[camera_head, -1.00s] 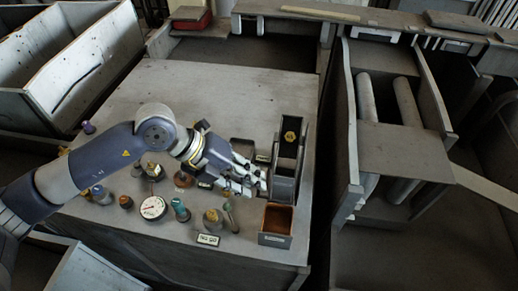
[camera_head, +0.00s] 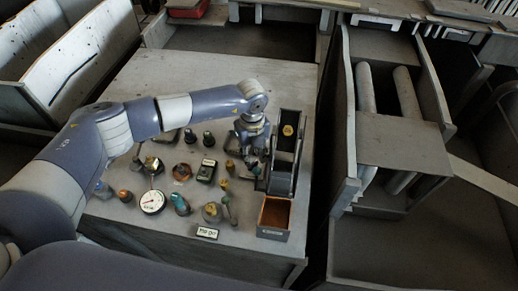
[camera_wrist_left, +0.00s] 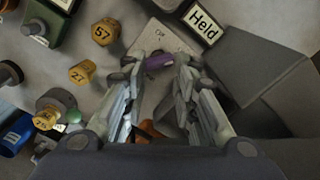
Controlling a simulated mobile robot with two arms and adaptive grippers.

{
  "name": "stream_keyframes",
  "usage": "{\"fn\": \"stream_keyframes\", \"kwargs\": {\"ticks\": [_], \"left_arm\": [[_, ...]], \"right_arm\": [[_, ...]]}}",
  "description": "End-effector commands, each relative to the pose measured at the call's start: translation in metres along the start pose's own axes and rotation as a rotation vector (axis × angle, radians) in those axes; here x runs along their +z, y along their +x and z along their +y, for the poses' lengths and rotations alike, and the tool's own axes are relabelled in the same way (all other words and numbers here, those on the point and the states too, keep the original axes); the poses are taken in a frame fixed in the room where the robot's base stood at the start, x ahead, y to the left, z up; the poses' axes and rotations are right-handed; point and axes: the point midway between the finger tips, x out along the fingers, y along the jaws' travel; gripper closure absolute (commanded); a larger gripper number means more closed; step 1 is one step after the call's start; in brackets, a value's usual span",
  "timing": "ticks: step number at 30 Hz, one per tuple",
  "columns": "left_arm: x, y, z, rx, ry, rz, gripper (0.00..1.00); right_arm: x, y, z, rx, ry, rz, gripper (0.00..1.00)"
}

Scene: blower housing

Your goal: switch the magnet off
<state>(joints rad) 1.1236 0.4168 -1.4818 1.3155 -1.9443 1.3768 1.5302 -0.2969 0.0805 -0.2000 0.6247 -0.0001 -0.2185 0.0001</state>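My left gripper (camera_head: 254,160) points down over the right side of the bench, beside a tall dark open-topped holder (camera_head: 284,155). In the left wrist view its two fingers (camera_wrist_left: 158,72) are apart. A small purple piece (camera_wrist_left: 158,62) shows between the fingertips; I cannot tell whether they touch it. An orange piece (camera_wrist_left: 150,130) lies deeper between the fingers, partly hidden. My right gripper is not in view.
Several knobs and small parts crowd the bench left of the gripper, among them a white dial gauge (camera_head: 152,202) and a dark green box (camera_head: 206,171). A brown-lined bin (camera_head: 275,216) stands at the front right. The back of the bench (camera_head: 215,80) is clear.

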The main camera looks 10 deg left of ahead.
Motion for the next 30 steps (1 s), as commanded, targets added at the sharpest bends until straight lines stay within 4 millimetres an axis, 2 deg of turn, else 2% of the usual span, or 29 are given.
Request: {"fn": "stream_keyframes", "kwargs": {"ticks": [8,9,23,30], "left_arm": [[0.0,0.032,0.001,0.005,-0.002,-0.002,0.73],[0.001,0.032,0.001,0.003,0.026,-0.003,0.73],[-0.002,0.033,0.004,0.009,0.61,0.006,0.73],[-0.001,0.037,0.003,0.006,0.911,0.004,0.73]], "right_arm": [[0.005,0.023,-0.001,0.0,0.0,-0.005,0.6],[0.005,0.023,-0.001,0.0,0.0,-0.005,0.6],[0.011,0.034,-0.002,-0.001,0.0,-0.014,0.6],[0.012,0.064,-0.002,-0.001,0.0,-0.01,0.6]]}}
